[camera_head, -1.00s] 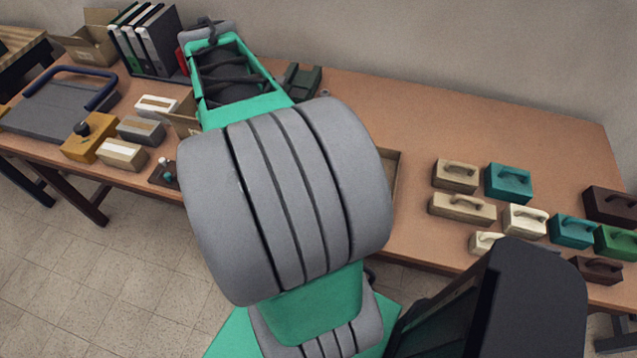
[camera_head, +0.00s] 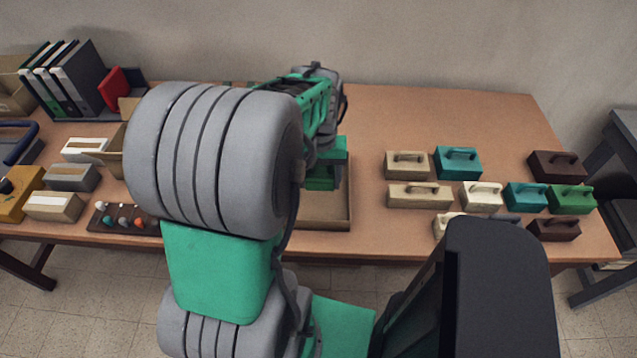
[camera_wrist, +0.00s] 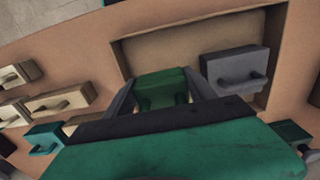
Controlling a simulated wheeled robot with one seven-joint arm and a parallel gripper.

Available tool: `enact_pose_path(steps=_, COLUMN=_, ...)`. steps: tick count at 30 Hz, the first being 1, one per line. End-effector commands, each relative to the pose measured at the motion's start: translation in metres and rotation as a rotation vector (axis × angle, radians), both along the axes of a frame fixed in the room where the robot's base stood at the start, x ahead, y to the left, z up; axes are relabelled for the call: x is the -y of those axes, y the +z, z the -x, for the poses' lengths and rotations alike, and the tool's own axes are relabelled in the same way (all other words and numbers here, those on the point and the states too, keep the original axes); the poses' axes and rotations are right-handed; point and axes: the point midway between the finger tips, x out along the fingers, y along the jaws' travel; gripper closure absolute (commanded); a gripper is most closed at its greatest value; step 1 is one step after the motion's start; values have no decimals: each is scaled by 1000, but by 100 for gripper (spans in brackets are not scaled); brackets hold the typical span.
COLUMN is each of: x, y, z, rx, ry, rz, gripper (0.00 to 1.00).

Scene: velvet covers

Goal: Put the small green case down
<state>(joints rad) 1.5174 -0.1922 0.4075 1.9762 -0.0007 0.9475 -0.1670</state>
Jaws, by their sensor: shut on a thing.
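My gripper (camera_wrist: 160,95) is shut on a small green case (camera_wrist: 162,85), which sits between its two grey fingers in the wrist view. In the head view the green case (camera_head: 320,182) shows partly under my gripper, over the shallow brown tray (camera_head: 335,222). The tray (camera_wrist: 195,22) also shows in the wrist view, behind the held case. A grey case (camera_wrist: 238,66) with a handle is in the tray, just right of the held case. I cannot tell whether the held case touches the tray floor. My arm hides the tray's left part in the head view.
Several handled cases stand on the right of the table, among them a beige case (camera_head: 407,163), a teal case (camera_head: 458,162) and a larger green case (camera_head: 572,198). Boxes (camera_head: 54,206) and binders (camera_head: 65,80) stand at left. The back right tabletop (camera_head: 440,115) is clear.

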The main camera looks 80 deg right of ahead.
Motion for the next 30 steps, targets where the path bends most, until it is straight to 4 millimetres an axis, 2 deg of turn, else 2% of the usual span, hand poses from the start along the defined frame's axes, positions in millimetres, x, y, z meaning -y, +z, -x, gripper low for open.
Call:
enact_pose_path(steps=1, x=6, y=-14, z=-2, rx=0, ry=0, rz=-11, gripper=76)
enact_pose_path(steps=3, x=18, y=-27, z=-3, rx=-1, ry=0, rz=-9, gripper=76)
enact_pose_path(steps=9, x=37, y=-50, z=-7, rx=0, ry=0, rz=-5, gripper=76)
enact_pose_path(steps=15, x=37, y=-78, z=-6, rx=0, ry=0, rz=-4, gripper=76)
enact_pose_path(steps=25, x=37, y=-84, z=-6, rx=-1, ry=0, rz=-3, gripper=76)
enact_pose_path(steps=26, x=37, y=-84, z=-6, rx=-1, ry=0, rz=-3, gripper=35)
enact_pose_path(steps=30, x=37, y=-83, z=-6, rx=-1, ry=0, rz=-3, gripper=24)
